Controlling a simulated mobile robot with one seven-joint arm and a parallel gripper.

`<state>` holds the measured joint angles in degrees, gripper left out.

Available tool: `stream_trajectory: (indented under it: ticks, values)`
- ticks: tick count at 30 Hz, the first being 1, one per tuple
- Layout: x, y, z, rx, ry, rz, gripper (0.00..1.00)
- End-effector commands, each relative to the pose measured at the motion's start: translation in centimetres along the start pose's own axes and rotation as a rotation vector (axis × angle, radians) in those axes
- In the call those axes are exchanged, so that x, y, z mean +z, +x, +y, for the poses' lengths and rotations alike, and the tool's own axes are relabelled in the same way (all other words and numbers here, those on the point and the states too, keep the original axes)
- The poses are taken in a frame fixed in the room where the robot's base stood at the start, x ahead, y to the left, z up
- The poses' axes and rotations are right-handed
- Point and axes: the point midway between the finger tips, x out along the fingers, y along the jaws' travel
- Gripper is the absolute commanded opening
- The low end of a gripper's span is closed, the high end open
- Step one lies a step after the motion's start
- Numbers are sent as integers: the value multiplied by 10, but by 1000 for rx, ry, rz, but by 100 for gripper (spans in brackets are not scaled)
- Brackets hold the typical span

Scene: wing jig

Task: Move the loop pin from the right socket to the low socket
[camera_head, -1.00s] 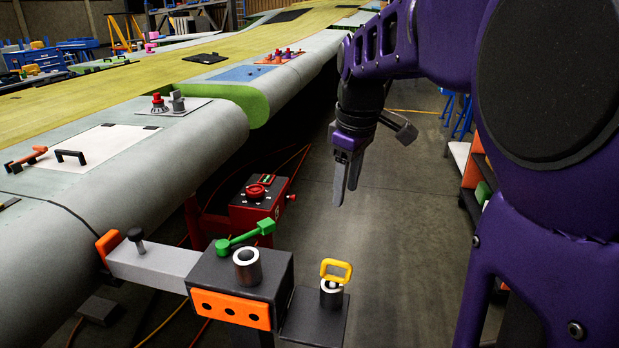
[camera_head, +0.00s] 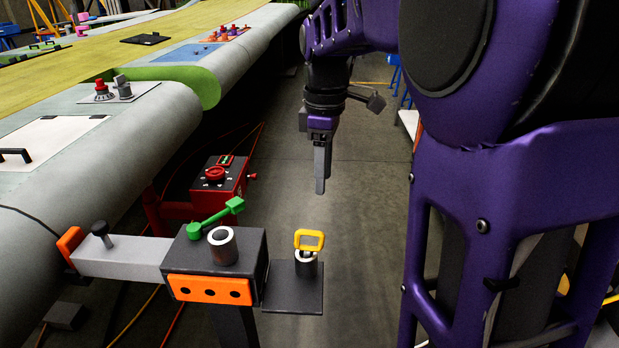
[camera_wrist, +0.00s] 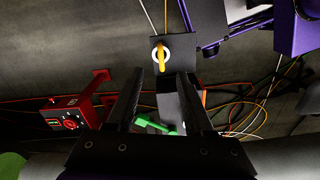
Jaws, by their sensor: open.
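The loop pin (camera_head: 309,238) has a yellow loop handle and stands upright in a light-rimmed socket (camera_head: 306,266) on the dark plate at the fixture's right end. Another socket (camera_head: 222,246), a light-rimmed cylinder, stands empty on the dark block to its left. I cannot tell which socket is the low one. My gripper (camera_head: 320,188) is open and empty, pointing down above and beyond the pin, apart from it. In the wrist view, the yellow loop (camera_wrist: 160,56) shows just past and between my gripper's (camera_wrist: 160,78) fingertips.
A green lever (camera_head: 215,218) lies across the block top, above an orange front plate (camera_head: 208,290). A grey arm (camera_head: 122,258) with a black knob extends left. A red control box (camera_head: 218,178) stands behind. The wing (camera_head: 160,125) fills the left; floor right of the plate is clear.

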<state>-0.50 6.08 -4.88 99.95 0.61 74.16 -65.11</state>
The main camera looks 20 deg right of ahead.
Motion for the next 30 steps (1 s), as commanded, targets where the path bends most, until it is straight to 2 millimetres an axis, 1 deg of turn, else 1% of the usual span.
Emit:
stream_trajectory:
  ticks: [5, 21, 24, 27, 30]
  values:
    - [0, 20, 0, -3, 0, -1, 52]
    - [0, 127, -1, -4, 1, -3, 52]
    - [0, 144, -1, -3, 1, -2, 52]
    - [0, 157, 0, -2, 1, -1, 52]
    - [0, 166, 0, -2, 1, 0, 52]
